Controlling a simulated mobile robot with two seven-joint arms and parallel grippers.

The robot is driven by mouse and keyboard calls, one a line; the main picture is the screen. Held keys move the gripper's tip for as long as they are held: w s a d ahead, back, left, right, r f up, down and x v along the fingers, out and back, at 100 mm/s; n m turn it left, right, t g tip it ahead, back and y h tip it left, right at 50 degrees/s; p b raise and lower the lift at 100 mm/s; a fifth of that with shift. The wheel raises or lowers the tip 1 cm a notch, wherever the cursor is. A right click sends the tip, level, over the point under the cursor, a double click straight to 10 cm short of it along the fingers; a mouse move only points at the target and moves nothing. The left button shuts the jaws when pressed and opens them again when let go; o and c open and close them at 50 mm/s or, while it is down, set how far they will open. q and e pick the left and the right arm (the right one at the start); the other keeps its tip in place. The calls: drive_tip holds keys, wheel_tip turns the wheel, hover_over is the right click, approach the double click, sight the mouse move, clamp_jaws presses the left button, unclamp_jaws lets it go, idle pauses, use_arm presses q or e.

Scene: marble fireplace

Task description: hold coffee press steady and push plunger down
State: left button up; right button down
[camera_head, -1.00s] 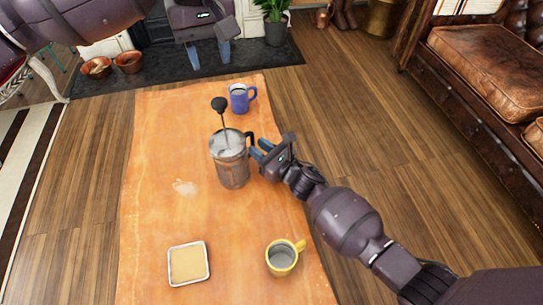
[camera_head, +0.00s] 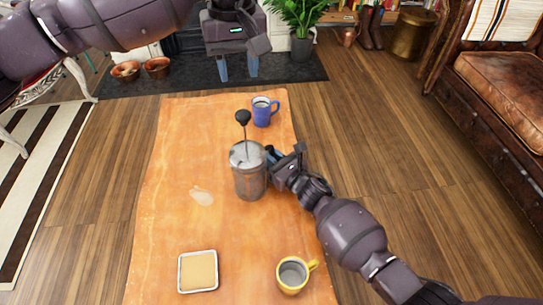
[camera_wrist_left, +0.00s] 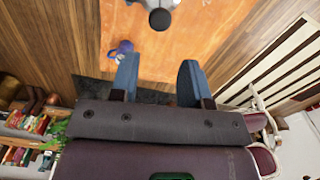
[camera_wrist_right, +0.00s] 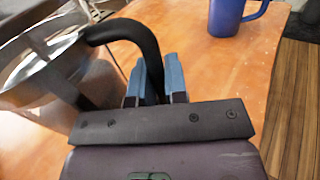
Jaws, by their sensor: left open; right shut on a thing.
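The coffee press (camera_head: 249,182) stands upright on the orange-brown table, its plunger raised on a thin rod with a black knob (camera_head: 243,116). The knob also shows at the top of the left wrist view (camera_wrist_left: 160,19). My right gripper (camera_head: 273,155) is at the press's right side. In the right wrist view its blue fingers (camera_wrist_right: 157,78) are shut on the black handle (camera_wrist_right: 133,38); the exact contact is partly hidden. My left gripper (camera_head: 238,70) is open and empty, fingers pointing down, beyond the press and above the table's far end.
A blue mug (camera_head: 262,112) stands behind the press. A yellow mug (camera_head: 293,275) and a square dish (camera_head: 198,271) are at the near end of the table (camera_head: 165,150). A pale spill (camera_head: 202,197) lies left of the press. The table's left side is clear.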

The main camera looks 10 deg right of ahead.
use_arm(q)
drive_tip(key=shift+c, duration=1.2)
drive_tip(key=shift+a, duration=0.35)
drive_tip(key=shift+c, duration=1.2)
drive_tip(key=shift+a+m, duration=0.25)
drive_tip(key=shift+m, duration=0.05)
drive_tip(key=shift+c, duration=1.2)
drive_tip(key=shift+s+r+m+t, duration=0.15)
drive_tip(key=shift+m+t, duration=0.45)
drive_tip(key=shift+m, duration=0.6)
clamp_jaws()
drive_tip(key=m, duration=0.2)
drive_tip(key=d+m+h, duration=0.1)
drive_tip(key=m, duration=0.1)
drive_tip(key=shift+r+m+t, duration=0.15)
drive_tip(key=shift+m+t, duration=0.15)
drive_tip(key=shift+t, duration=0.1)
drive_tip(key=shift+f, duration=3.25)
